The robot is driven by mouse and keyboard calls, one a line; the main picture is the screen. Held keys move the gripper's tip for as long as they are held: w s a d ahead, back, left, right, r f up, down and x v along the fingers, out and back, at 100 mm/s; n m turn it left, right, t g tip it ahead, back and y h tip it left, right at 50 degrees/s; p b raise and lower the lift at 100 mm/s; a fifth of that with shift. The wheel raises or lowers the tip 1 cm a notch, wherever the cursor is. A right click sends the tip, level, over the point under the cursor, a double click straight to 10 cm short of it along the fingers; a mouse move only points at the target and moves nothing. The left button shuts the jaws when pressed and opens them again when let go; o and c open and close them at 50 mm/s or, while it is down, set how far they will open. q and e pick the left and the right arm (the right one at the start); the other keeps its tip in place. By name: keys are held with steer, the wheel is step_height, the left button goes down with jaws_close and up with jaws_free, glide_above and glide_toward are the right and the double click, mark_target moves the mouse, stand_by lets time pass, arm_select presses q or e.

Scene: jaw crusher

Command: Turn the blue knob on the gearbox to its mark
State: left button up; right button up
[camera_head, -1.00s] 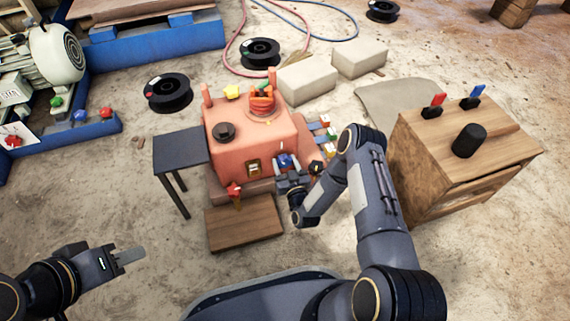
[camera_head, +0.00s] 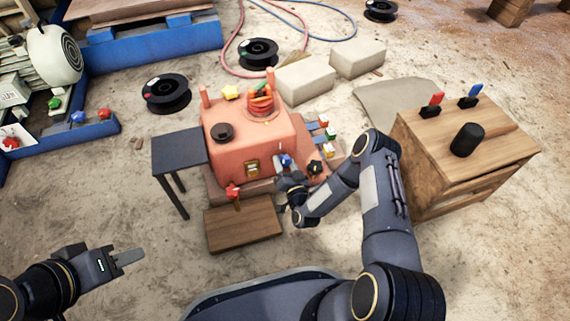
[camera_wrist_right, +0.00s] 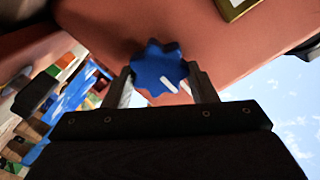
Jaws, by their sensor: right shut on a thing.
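The gearbox (camera_head: 243,143) is a salmon-coloured housing on the ground in the middle of the head view. The blue knob (camera_head: 286,160) is on its front side, partly hidden by my right gripper (camera_head: 285,172). In the right wrist view the blue knob (camera_wrist_right: 158,70) is lobed, with a white line on its face. The two fingers of my right gripper (camera_wrist_right: 160,88) stand on either side of it and hold it. I cannot make out the mark clearly. My left gripper (camera_head: 128,257) hangs away from the gearbox at the lower left; its jaw opening does not show clearly.
A black knob (camera_head: 315,167) sits close right of the blue knob. A red knob (camera_head: 233,192) is at the front left, above a wooden board (camera_head: 243,223). A dark side table (camera_head: 180,150) stands left. A wooden cabinet (camera_head: 465,150) stands right of my right arm.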

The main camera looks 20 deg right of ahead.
stand_by(0.4)
steer(key=o, duration=1)
steer(key=s+p, duration=0.3)
steer(key=s, duration=0.5)
steer(key=shift+d, duration=0.1)
